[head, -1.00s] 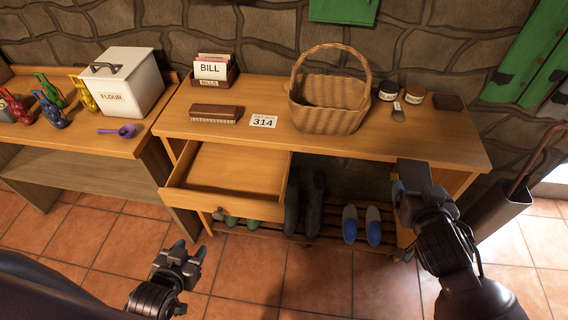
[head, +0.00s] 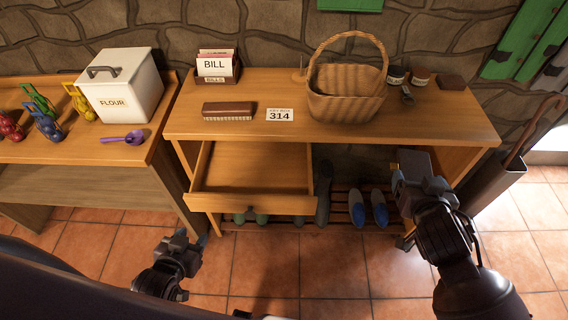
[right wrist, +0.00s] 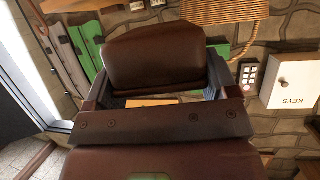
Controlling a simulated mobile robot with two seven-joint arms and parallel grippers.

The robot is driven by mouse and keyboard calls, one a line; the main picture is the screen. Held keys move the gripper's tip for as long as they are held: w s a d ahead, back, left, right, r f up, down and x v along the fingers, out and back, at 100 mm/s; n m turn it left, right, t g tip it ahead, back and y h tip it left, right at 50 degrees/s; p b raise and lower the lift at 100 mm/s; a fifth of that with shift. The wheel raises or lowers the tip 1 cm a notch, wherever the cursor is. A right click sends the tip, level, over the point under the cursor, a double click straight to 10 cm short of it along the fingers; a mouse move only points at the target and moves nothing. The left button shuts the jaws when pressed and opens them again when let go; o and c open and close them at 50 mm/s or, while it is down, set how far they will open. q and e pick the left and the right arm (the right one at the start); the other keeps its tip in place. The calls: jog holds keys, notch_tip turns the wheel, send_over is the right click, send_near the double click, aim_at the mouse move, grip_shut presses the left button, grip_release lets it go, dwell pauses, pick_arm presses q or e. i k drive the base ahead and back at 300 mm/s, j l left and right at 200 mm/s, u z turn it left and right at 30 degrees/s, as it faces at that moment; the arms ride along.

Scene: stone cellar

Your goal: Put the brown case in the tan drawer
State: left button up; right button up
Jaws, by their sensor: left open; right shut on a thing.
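The brown case (right wrist: 155,55) is in my right gripper, between its fingers in the right wrist view. In the head view my right gripper (head: 408,170) is in front of the right part of the table, below the tabletop edge; the case is hard to make out there. The tan drawer (head: 250,203) is pulled open under the left part of the table, and its visible inside is empty. It is to the left of my right gripper, with a gap between. My left gripper (head: 188,245) is open and empty, low in front of the drawer.
Shoes (head: 368,208) stand on the rack below. An umbrella stand (head: 490,185) is at right.

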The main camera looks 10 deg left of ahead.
aim_at(257, 176)
jog(key=j+z, duration=0.2)
jog(key=j, duration=0.55)
jog(key=i+j, duration=0.15)
jog(key=j, duration=0.15)
jog(key=i+j+z, duration=0.1)
jog(key=j, duration=0.2)
